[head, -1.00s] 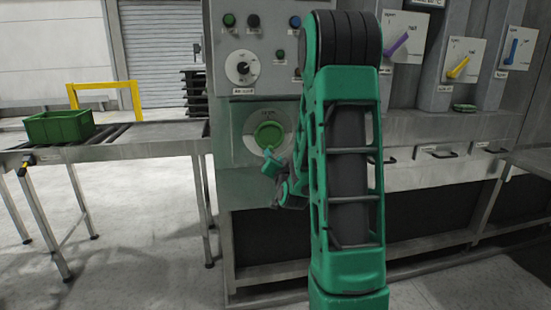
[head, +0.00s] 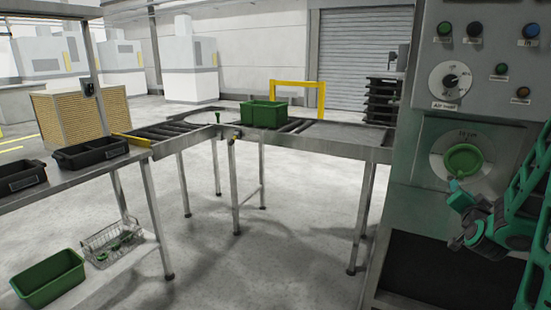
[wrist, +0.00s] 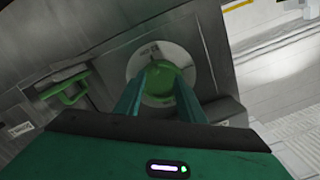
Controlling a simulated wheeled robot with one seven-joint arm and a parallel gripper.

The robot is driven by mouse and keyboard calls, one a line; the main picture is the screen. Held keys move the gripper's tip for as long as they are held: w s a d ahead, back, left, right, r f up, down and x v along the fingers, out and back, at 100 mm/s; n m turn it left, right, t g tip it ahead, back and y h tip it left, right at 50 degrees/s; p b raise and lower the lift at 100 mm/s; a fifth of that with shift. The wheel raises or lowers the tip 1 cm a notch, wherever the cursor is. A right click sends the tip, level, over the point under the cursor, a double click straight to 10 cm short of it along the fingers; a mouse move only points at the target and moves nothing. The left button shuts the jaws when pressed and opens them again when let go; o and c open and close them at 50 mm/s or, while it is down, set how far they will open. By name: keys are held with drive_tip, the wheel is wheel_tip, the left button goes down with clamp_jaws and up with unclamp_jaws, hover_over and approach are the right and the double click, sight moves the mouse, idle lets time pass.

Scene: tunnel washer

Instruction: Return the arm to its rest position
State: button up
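My gripper (head: 459,188) is at the right of the head view, just in front of and slightly below the round green knob (head: 463,160) on the grey machine panel. My green arm runs off the right edge. In the wrist view, the two teal fingers of my gripper (wrist: 164,72) stand apart with nothing held between them. The green knob (wrist: 172,76) on its pale disc shows beyond and between the fingertips. I cannot tell the exact gap between fingertips and knob.
The control panel (head: 480,70) has a dial and several buttons. A roller conveyor (head: 345,138) with a green crate (head: 264,115) stands left of the machine. Black trays (head: 90,152) lie on a left table, with a green bin (head: 48,280) below. The floor between is open.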

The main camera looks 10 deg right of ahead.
drive_tip(key=s+a+f+n+g+y, duration=0.5)
drive_tip(key=s+a+f+g, duration=0.15)
drive_tip(key=s+a, duration=0.4)
drive_tip(key=s+a+g+y, duration=0.1)
drive_tip(key=s+a+g, duration=0.1)
drive_tip(key=s+a, duration=0.2)
drive_tip(key=s+a+n+g+y, duration=0.1)
drive_tip(key=s+a+g+y, duration=0.1)
drive_tip(key=s, duration=0.9)
drive_tip(key=s+a+g+y, duration=0.1)
drive_tip(key=s+a+g, duration=0.3)
drive_tip(key=s+a, duration=0.2)
drive_tip(key=shift+s+r, duration=0.25)
drive_tip(key=shift+s, duration=0.65)
drive_tip(key=shift+a+g, duration=0.1)
drive_tip(key=shift+g, duration=0.15)
drive_tip(key=shift+c, duration=0.6)
